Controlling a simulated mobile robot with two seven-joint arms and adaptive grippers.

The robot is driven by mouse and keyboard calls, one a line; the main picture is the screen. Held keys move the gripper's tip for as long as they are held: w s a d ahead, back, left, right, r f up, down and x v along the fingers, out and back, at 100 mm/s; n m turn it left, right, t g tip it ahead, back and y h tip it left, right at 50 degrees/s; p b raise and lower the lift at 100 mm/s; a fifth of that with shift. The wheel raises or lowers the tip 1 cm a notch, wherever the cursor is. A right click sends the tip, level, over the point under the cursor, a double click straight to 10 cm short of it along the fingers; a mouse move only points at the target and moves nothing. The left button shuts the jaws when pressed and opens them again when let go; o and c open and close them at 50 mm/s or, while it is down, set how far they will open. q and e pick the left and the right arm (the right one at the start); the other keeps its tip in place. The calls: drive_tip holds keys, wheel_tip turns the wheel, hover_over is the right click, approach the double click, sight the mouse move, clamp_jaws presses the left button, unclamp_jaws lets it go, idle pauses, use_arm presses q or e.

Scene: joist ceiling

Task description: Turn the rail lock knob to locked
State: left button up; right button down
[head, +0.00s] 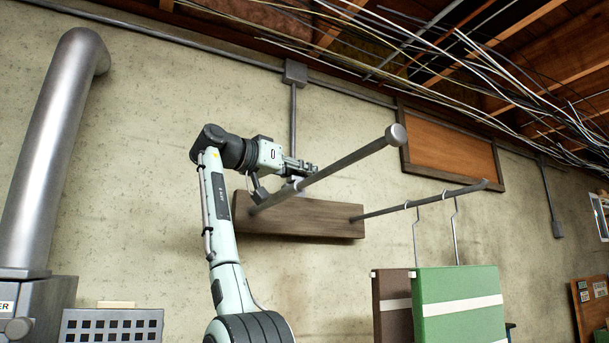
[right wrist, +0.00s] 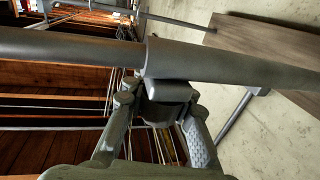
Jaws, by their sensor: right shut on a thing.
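A grey rail (head: 350,162) sticks out from a brown wooden wall board (head: 320,224) and ends in a round cap (head: 396,135). My right gripper (head: 298,172) is at the rail, close to the board. In the right wrist view the rail (right wrist: 240,65) crosses above my fingers and steps from a thinner part to a thicker sleeve. My right gripper (right wrist: 160,98) is shut on a small grey block under the rail, which looks like the rail lock knob (right wrist: 172,90). Its markings and turned position cannot be read. My left gripper is in neither view.
A second rail (head: 425,201) at the right carries hooks with a green panel (head: 458,305) and a brown panel (head: 391,312). Cables (head: 470,70) hang along the joist ceiling. A large metal pipe (head: 50,150) stands at the left.

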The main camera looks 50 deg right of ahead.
drive_tip(key=shift+s+m+g+y, duration=0.2)
drive_tip(key=shift+m+g, duration=0.35)
drive_tip(key=shift+g, duration=0.3)
drive_tip(key=shift+s+m+g+y, duration=0.15)
drive_tip(key=shift+m+g, duration=0.4)
drive_tip(key=shift+g, duration=0.3)
drive_tip(key=shift+s+a+m+g, duration=0.1)
drive_tip(key=shift+m+g, duration=0.3)
drive_tip(key=shift+g, duration=0.2)
drive_tip(key=c, duration=1.3)
unclamp_jaws()
drive_tip(key=shift+o, duration=0.2)
drive_tip(key=shift+t, duration=0.3)
